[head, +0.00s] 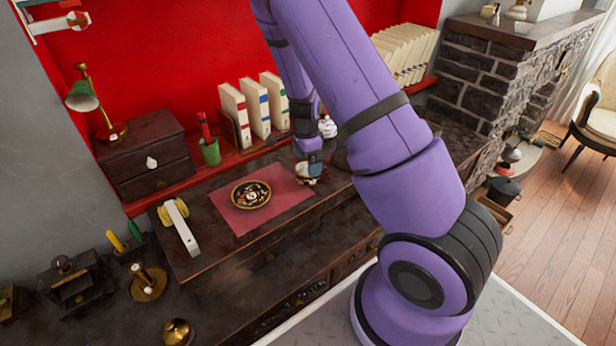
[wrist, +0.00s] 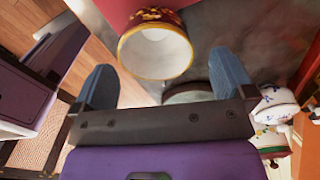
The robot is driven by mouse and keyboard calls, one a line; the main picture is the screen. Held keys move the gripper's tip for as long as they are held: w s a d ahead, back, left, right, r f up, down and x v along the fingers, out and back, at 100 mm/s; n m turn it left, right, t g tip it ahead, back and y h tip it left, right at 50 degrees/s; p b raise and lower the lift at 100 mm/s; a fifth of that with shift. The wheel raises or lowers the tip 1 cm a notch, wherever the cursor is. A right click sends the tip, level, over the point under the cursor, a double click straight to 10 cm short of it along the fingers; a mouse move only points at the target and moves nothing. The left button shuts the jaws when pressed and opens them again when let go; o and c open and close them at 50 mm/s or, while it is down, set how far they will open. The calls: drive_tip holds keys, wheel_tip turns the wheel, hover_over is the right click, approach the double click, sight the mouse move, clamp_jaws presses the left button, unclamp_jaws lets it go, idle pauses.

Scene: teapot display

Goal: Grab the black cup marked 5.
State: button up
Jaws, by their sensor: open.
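In the wrist view a cup (wrist: 157,52) with a gold rim, a white inside and a red-and-gold patterned outside shows its open mouth to me. I see no black side and no mark 5 on it. My gripper (wrist: 163,62) is open, with its two blue fingers apart and the cup's rim in the gap between them as seen here. I cannot tell whether a finger touches it. In the head view my gripper (head: 308,160) is low over the right edge of the red mat (head: 228,212), and a small pale, gold-edged piece (head: 305,180) shows beneath it, partly hidden.
A dark patterned plate (head: 251,194) lies on the mat. Beside my gripper in the wrist view stand white painted pots (wrist: 272,140). A white pot (head: 327,128) stands behind my arm. White binders (head: 236,115) and a green pen cup (head: 210,152) line the back.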

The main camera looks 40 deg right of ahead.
drive_tip(key=shift+s+a+f, duration=0.1)
drive_tip(key=shift+s+f, duration=0.05)
drive_tip(key=shift+f, duration=1.2)
drive_tip(key=shift+s+f, duration=0.15)
drive_tip(key=shift+f, duration=1.15)
drive_tip(key=shift+c, duration=0.5)
drive_tip(key=c, duration=0.7)
